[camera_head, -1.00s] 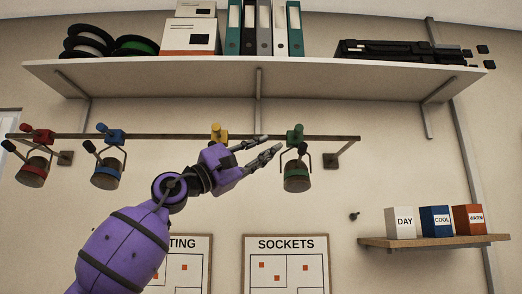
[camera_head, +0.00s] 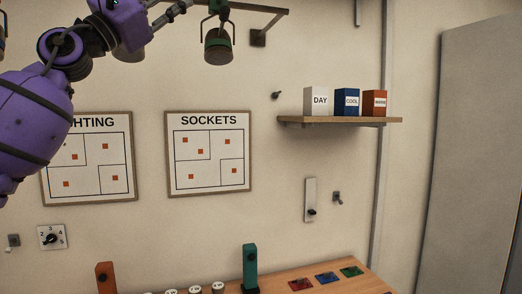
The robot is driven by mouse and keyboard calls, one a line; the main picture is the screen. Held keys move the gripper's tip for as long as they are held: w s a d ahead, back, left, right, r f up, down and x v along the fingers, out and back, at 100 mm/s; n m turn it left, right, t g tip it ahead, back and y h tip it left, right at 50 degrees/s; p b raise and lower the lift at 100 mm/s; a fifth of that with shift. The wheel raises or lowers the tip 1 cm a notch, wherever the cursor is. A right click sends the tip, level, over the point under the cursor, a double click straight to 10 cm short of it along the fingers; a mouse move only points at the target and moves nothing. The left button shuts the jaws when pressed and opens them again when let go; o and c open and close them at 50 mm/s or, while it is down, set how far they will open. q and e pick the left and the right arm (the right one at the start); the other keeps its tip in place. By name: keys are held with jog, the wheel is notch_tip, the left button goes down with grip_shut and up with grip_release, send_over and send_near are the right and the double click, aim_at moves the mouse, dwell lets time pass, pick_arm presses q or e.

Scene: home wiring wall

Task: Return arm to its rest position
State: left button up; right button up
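My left arm (camera_head: 30,125) is purple and comes in from the left. It reaches up to the top edge of the view. My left gripper (camera_head: 174,13) is at the top, just left of the green hanging lamp-like fixture (camera_head: 218,48). A gap of wall shows between the visible finger and this fixture. The rest of the fingers is cut off by the top edge, so I cannot tell how far apart they are. I see nothing held. My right arm and gripper are not in view.
A rail (camera_head: 262,8) carries the green fixture. A small shelf (camera_head: 340,121) holds white, blue and orange boxes. Lighting and sockets boards (camera_head: 208,190) hang on the wall. Below, a wooden bench (camera_head: 330,286) holds teal and orange upright pieces and colored tiles. A grey panel stands right.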

pick_arm(q)
jog(key=w+d+f+n+t+y, duration=0.1)
jog(key=w+f+n+t+y, duration=0.25)
jog(key=f+n, duration=1.05)
jog(key=w+d+f+n+t+y, duration=0.2)
jog(key=w+f+n+y, duration=0.25)
jog(key=f+n, duration=0.9)
notch_tip(320, 180, down, 34)
jog(key=s+a+r+n+g+y+p, duration=0.1)
jog(key=s+a+n+g+y, duration=0.15)
jog(key=n+y, duration=0.75)
jog(key=s+f+n+g, duration=0.3)
jog(key=s+f+n, duration=0.4)
jog(key=f, duration=0.6)
jog(key=s+f+n+g, duration=0.2)
jog(key=s+f+n, duration=0.3)
jog(key=s+f, duration=0.65)
jog(key=s+f+n+g, duration=0.2)
jog(key=s+f, duration=0.4)
jog(key=s, duration=0.3)
jog(key=s+a+f+n+g, duration=0.1)
jog(key=s+f+g, duration=0.1)
jog(key=s+f, duration=0.5)
jog(key=s+f+n+g+y+p, duration=0.1)
jog(key=s+f+n+g, duration=0.1)
jog(key=s+f, duration=0.5)
jog(key=s, duration=0.6)
jog(key=shift+a+f+n, duration=0.15)
jog(key=shift+a+n, duration=0.2)
